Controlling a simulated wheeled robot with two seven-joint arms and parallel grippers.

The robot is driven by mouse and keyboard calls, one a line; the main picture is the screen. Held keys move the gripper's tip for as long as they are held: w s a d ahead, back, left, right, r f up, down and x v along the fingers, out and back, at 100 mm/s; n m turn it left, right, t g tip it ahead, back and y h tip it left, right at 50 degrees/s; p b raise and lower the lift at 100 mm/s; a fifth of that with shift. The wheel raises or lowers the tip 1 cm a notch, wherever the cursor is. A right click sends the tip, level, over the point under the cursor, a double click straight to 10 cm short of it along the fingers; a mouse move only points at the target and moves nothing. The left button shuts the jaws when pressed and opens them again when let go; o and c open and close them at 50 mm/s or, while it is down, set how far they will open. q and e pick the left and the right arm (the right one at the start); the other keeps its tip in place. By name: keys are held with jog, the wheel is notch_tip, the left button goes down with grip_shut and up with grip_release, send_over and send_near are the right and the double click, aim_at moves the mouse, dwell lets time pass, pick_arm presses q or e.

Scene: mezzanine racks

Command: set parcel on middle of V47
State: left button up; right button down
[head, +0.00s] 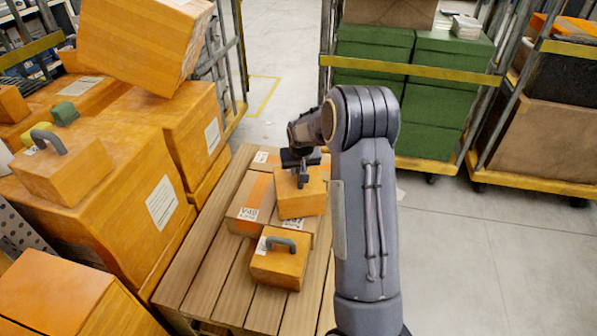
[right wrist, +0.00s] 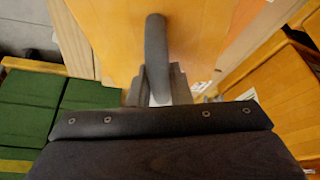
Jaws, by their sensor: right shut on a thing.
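An orange parcel (head: 302,200) with a dark handle is held by my right gripper (head: 301,180). The gripper is shut on the handle, which also shows in the right wrist view (right wrist: 155,50). The parcel is over the flat labelled boxes on the slatted wooden table; I cannot tell whether it touches the one beneath. One flat box (head: 249,203) has a label that seems to read V-49. Another label (head: 293,223) is partly hidden by the held parcel, and I cannot read V47 on it. My left gripper is out of view.
A second handled parcel (head: 279,260) stands just in front of the held one. The slatted table (head: 208,262) is bare at its left and front. Large orange boxes (head: 120,180) crowd the left. Cage trolleys with green boxes (head: 432,128) stand behind right.

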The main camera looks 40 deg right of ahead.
jog(key=shift+f, duration=0.25)
jog(key=shift+f, duration=0.2)
jog(key=c, duration=1.3)
grip_release()
jog(key=shift+c, duration=0.2)
